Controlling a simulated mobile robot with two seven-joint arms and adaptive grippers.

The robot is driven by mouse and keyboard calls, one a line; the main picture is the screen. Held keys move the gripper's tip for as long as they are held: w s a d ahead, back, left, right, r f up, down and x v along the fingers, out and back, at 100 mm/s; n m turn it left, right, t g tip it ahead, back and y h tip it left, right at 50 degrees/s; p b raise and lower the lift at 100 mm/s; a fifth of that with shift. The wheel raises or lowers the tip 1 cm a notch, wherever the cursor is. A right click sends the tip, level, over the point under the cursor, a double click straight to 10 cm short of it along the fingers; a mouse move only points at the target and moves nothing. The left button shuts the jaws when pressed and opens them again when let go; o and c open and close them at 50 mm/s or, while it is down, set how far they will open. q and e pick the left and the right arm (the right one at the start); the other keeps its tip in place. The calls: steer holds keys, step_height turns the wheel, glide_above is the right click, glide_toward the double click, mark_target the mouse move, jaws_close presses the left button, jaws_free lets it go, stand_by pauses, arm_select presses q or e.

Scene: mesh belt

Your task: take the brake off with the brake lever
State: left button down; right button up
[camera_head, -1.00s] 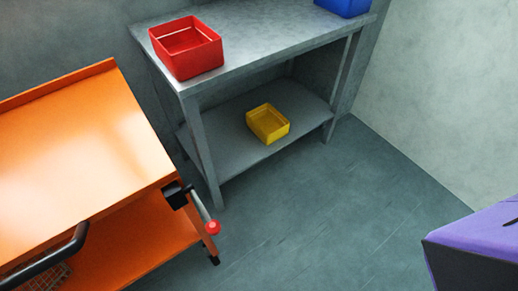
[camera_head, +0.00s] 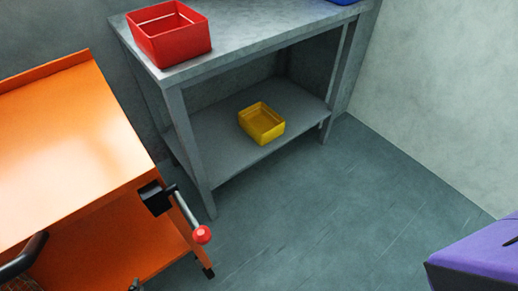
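The brake lever (camera_head: 186,211) is a grey rod with a red ball knob (camera_head: 202,235) at its end. It comes out of a black bracket (camera_head: 155,198) at the near right corner of the orange cart (camera_head: 75,150). The rod slants down and to the right, away from the cart. Neither of my grippers can be made out, and nothing is touching the lever. A small dark shape shows at the bottom edge, below the cart; I cannot tell what it is.
A grey metal table (camera_head: 250,50) with a lower shelf stands behind, bearing a red bin (camera_head: 170,42), a yellow bin (camera_head: 262,123) and a partly cut-off blue bin. The floor right of the lever is clear. A purple and black shape (camera_head: 480,255) juts in at lower right.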

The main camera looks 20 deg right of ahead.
mark_target(189, 215)
arm_select(q)
steer(key=w+d+r+m+t+h+b, duration=0.2)
steer(key=w+r+m+h+b, duration=0.4)
steer(key=w+m, duration=0.55)
steer(key=w+d+r+m+t+h+b, duration=0.25)
steer(key=w+r+m+h, duration=0.4)
steer(key=m, duration=0.85)
steer(key=s+d+f+m+g+h+b, duration=0.1)
steer(key=s+m+g+h, duration=0.3)
steer(key=m+g, duration=0.5)
steer(key=s+d+f+m+g+h+b, duration=0.1)
steer(key=s+m+g+h, duration=0.3)
steer(key=m, duration=1.7)
steer(key=shift+s+d+f+g+b, duration=0.25)
steer(key=shift+s+d+g+b, duration=0.1)
steer(key=shift+s+g, duration=1.8)
arm_select(e)
step_height(189, 215, down, 12)
steer(key=shift+w+d+f+g, duration=0.15)
steer(key=shift+w+d+g, duration=0.15)
steer(key=shift+w+d, duration=0.1)
arm_select(q)
steer(key=shift+w+d+g+h, duration=0.1)
steer(key=shift+w+g+h, duration=0.15)
steer(key=shift+w+g, duration=0.1)
